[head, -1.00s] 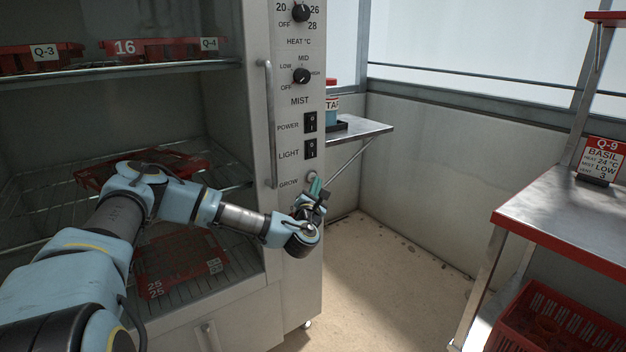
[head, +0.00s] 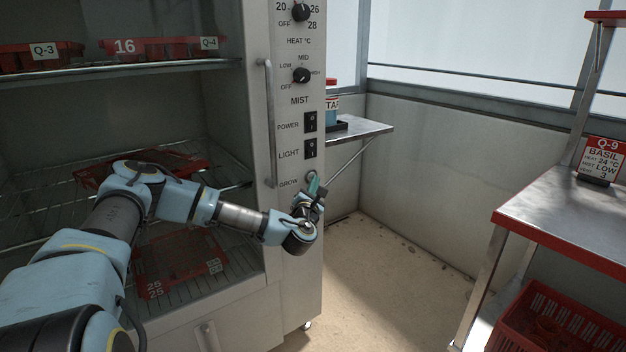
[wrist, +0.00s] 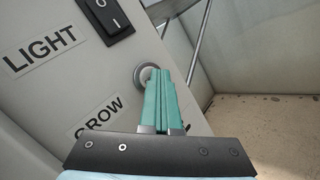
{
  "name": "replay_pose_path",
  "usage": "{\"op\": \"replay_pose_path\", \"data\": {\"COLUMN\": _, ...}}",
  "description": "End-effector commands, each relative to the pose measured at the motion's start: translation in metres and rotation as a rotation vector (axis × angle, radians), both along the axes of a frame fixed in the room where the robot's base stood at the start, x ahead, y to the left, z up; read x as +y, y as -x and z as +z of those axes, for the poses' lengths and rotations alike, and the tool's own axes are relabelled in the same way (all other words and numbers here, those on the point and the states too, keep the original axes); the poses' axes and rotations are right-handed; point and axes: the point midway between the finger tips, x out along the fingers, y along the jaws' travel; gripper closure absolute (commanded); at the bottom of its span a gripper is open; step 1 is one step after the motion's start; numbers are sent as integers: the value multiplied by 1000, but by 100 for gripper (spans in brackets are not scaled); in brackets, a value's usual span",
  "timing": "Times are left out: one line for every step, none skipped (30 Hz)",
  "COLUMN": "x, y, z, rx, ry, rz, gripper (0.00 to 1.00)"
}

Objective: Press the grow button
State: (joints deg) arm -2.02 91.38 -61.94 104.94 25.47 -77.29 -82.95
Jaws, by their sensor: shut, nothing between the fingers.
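The grow button (wrist: 146,73) is a round grey button in a metal ring on the cabinet's control panel, beside the GROW label (wrist: 100,118). In the head view the button (head: 311,177) is partly covered by my fingers. My gripper (wrist: 158,76) is shut and empty, its teal fingers together. In the wrist view the fingertips overlap the right part of the button; I cannot tell whether they touch it. In the head view my gripper (head: 313,184) is at the panel's lower part, just below the light switch.
The light switch (head: 311,149) and power switch (head: 310,122) sit above the button, with the mist knob (head: 301,76) higher. A vertical door handle (head: 268,125) stands left of the panel. A metal side shelf (head: 360,131) is behind right. Floor to the right is open.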

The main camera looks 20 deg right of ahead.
Motion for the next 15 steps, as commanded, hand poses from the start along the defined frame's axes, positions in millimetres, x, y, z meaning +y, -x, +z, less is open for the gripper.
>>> {"op": "replay_pose_path", "data": {"x": 1, "y": -1, "z": 0, "rx": 0, "ry": 0, "rz": 2, "gripper": 100}}
{"op": "replay_pose_path", "data": {"x": 1, "y": -1, "z": 0, "rx": 0, "ry": 0, "rz": 2, "gripper": 100}}
{"op": "replay_pose_path", "data": {"x": 1, "y": -1, "z": 0, "rx": 0, "ry": 0, "rz": 2, "gripper": 100}}
{"op": "replay_pose_path", "data": {"x": 1, "y": -1, "z": 0, "rx": 0, "ry": 0, "rz": 2, "gripper": 100}}
{"op": "replay_pose_path", "data": {"x": 1, "y": -1, "z": 0, "rx": 0, "ry": 0, "rz": 2, "gripper": 100}}
{"op": "replay_pose_path", "data": {"x": 0, "y": -1, "z": 0, "rx": -1, "ry": 0, "rz": 2, "gripper": 100}}
{"op": "replay_pose_path", "data": {"x": 0, "y": 0, "z": 0, "rx": 0, "ry": 0, "rz": 2, "gripper": 100}}
{"op": "replay_pose_path", "data": {"x": 0, "y": 0, "z": 0, "rx": 0, "ry": 0, "rz": 2, "gripper": 100}}
{"op": "replay_pose_path", "data": {"x": 0, "y": 1, "z": 0, "rx": 0, "ry": 0, "rz": 1, "gripper": 100}}
{"op": "replay_pose_path", "data": {"x": 0, "y": 2, "z": 0, "rx": 0, "ry": 0, "rz": 1, "gripper": 100}}
{"op": "replay_pose_path", "data": {"x": 0, "y": 3, "z": 0, "rx": 0, "ry": 0, "rz": 1, "gripper": 100}}
{"op": "replay_pose_path", "data": {"x": -1, "y": 5, "z": 0, "rx": 0, "ry": 0, "rz": 1, "gripper": 100}}
{"op": "replay_pose_path", "data": {"x": -1, "y": 6, "z": 0, "rx": 1, "ry": 0, "rz": 1, "gripper": 100}}
{"op": "replay_pose_path", "data": {"x": -2, "y": 8, "z": 0, "rx": 1, "ry": 0, "rz": 1, "gripper": 100}}
{"op": "replay_pose_path", "data": {"x": -2, "y": 10, "z": 0, "rx": 1, "ry": -1, "rz": 0, "gripper": 100}}
